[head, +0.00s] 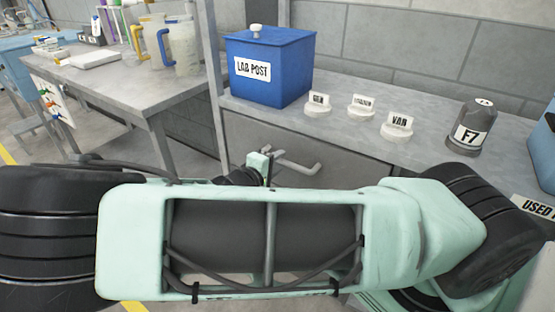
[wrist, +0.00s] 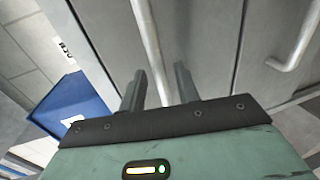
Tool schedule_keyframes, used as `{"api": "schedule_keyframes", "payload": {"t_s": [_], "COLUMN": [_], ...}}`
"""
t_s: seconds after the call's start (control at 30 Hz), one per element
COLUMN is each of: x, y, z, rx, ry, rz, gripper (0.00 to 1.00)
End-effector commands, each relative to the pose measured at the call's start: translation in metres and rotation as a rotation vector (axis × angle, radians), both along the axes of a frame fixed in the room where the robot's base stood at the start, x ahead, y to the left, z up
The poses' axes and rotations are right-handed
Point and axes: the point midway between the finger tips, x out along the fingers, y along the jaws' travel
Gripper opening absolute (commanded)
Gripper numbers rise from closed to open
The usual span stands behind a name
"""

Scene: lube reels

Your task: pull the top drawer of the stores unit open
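The stores unit (head: 335,142) is a grey metal cabinet under the worktop. Its top drawer (wrist: 205,45) looks shut, with a plain grey front. The drawer's pale bar handle (wrist: 147,35) runs down between my gripper's fingers in the wrist view; it also shows in the head view (head: 302,167), just right of my gripper. My gripper (wrist: 160,88) is open, one dark finger on each side of the bar. I cannot tell whether either finger touches it. In the head view my arm hides most of the unit's lower front.
A second bar handle (wrist: 297,42) is on the panel below. A side table (head: 135,88) with jugs stands left.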

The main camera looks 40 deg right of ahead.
Motion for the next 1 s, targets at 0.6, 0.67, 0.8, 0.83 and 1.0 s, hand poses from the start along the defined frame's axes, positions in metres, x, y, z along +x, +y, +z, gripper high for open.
{"api": "schedule_keyframes", "payload": {"t_s": [0.6, 0.67, 0.8, 0.83, 1.0], "x": [0.007, 0.007, 0.007, 0.007, 0.004], "y": [-0.019, -0.019, -0.019, -0.018, -0.009], "z": [-0.004, -0.004, -0.004, -0.004, -0.004], "rx": [0.001, 0.001, 0.001, 0.001, 0.003], "ry": [0.000, 0.000, 0.000, 0.000, 0.000], "rz": [0.000, 0.000, 0.000, 0.000, 0.003], "gripper": [0.10, 0.00, 0.00, 0.00, 0.00]}}
